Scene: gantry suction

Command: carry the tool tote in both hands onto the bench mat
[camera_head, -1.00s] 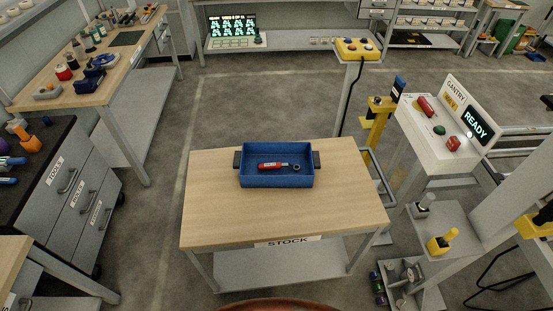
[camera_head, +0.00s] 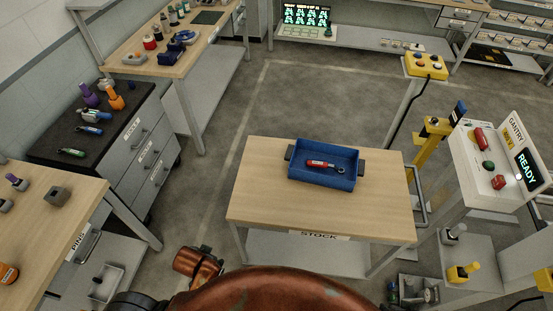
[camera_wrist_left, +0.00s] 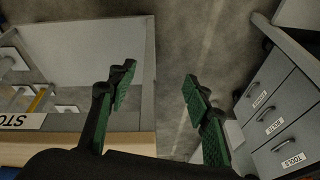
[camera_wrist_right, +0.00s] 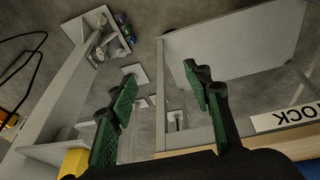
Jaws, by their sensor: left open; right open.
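The blue tool tote (camera_head: 318,183) sits on the wooden STOCK table (camera_head: 265,205), with dark handles at its two ends. A red-handled tool (camera_head: 321,164) lies inside it. A dark green mat (camera_head: 207,18) lies on the wooden bench at the upper left. My left gripper (camera_wrist_left: 159,75) is open and empty, near the table's edge in the left wrist view. My right gripper (camera_wrist_right: 159,72) is open and empty, by the other side of the table. Neither gripper shows in the head view, and neither touches the tote.
Jars and tools stand along the far bench (camera_head: 175,65). A grey drawer cabinet (camera_head: 140,150) and a pin bench (camera_head: 50,225) stand at the left. A gantry console (camera_head: 490,165) and a yellow button box (camera_head: 425,66) stand at the right. Floor is free between the cabinet and the STOCK table.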

